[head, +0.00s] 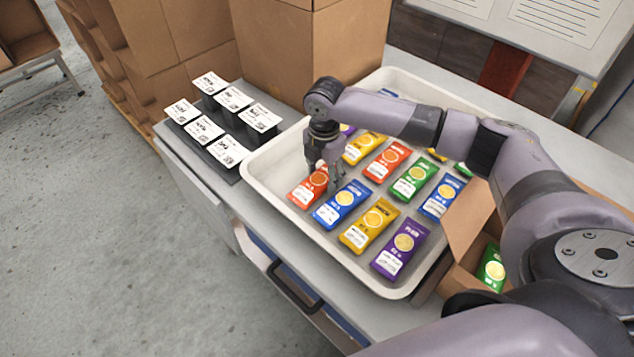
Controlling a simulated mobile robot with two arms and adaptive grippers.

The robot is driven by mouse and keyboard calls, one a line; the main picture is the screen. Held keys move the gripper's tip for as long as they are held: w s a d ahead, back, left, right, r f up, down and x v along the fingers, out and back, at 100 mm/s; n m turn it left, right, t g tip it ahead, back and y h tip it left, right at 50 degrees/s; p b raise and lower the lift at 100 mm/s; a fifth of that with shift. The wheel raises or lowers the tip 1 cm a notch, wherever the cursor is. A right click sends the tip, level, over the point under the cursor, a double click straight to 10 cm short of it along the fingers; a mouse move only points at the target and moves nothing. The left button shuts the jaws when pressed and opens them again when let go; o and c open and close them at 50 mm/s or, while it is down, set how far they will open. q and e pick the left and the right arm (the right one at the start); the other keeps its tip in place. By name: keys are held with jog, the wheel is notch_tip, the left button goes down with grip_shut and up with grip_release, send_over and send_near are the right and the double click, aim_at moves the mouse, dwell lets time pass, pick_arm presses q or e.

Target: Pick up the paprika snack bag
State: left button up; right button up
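A white tray (268,195) holds rows of snack bags in several colours. The flavour names are too small to read surely, so I cannot tell by label which is paprika. An orange-red bag (304,194) lies flat at the tray's left; another orange-red bag (386,163) lies farther back. My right gripper (326,175) points down at the far end of the left orange-red bag and hides part of it. Its fingers look spread, but whether they press on the bag cannot be seen. My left gripper is not in view.
Close by lie a blue bag (341,206), a yellow bag (369,227) and a purple bag (400,251). An open carton (468,222) with a green bag (491,268) stands at right. Labelled black holders (228,150) stand left of the tray; a large carton (300,55) stands behind.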

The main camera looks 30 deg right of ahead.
jog(key=c, duration=0.6)
jog(key=shift+r, duration=0.1)
